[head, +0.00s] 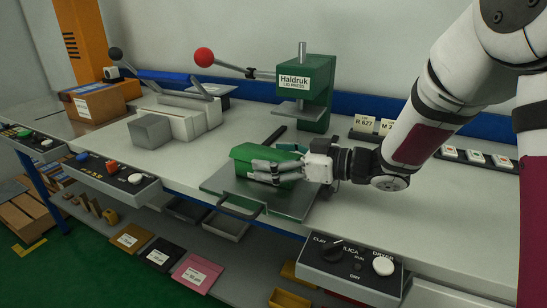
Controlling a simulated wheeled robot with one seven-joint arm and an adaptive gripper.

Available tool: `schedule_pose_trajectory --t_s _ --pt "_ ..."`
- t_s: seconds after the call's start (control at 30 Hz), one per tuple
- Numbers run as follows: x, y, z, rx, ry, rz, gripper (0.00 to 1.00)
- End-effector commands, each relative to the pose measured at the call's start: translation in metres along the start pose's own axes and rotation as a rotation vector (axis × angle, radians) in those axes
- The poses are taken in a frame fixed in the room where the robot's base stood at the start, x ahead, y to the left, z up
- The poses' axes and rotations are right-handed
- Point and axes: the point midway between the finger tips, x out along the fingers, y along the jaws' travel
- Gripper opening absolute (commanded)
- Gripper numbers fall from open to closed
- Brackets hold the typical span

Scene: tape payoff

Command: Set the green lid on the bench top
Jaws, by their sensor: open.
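The green lid (246,153) is a box-like green piece over the flat grey metal plate (225,181) on the bench top (350,205). My gripper (262,171) reaches in from the right, its fingers open and right at the lid's near side. The fingers overlap the lid in this view, and they hide part of its front. I cannot tell whether they touch it, or whether the lid rests flat on the plate.
The green lid press (318,95) stands behind, its red-knobbed lever (205,58) to the left. A grey block (151,130) and a cardboard box (92,102) are farther left. A control box (350,272) hangs at the front edge. Bare bench lies right of the plate.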

Motion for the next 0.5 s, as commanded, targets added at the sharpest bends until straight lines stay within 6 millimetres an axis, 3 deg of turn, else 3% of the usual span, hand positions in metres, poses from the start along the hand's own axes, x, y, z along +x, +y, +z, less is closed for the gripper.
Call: schedule_pose_trajectory --t_s 0.13,0.5 --pt "0.001 0.0 0.005 -0.002 0.001 -0.001 0.83" --pt "-0.081 -0.002 -0.001 0.001 0.002 0.006 0.83"
